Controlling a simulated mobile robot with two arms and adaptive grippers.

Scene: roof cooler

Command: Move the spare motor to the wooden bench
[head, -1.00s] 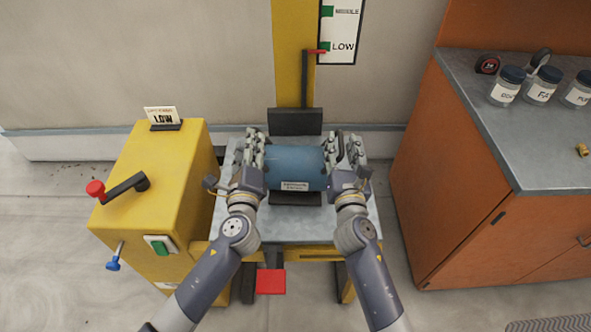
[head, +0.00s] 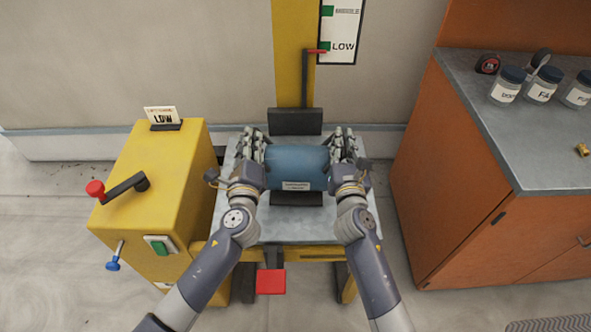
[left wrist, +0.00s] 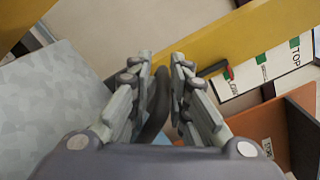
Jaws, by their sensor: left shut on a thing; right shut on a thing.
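The spare motor is the blue cylinder (head: 297,167) with a white label on its front, on the grey lift platform (head: 290,229) in the head view. My left gripper (head: 256,147) is shut at its left end and my right gripper (head: 342,147) is shut at its right end. In the left wrist view, my left gripper's fingers (left wrist: 162,75) close around a dark curved handle (left wrist: 157,105). The handle in the right gripper is hidden by the fingers. I cannot tell whether the motor touches the dark support (head: 296,198) below it.
A yellow crank box (head: 152,190) with a "LOW" card stands left of the platform. An orange cabinet (head: 450,175) with a grey top holding several jars (head: 542,84) stands at the right. A yellow mast (head: 293,55) rises behind. A red pedal (head: 270,281) is at the front.

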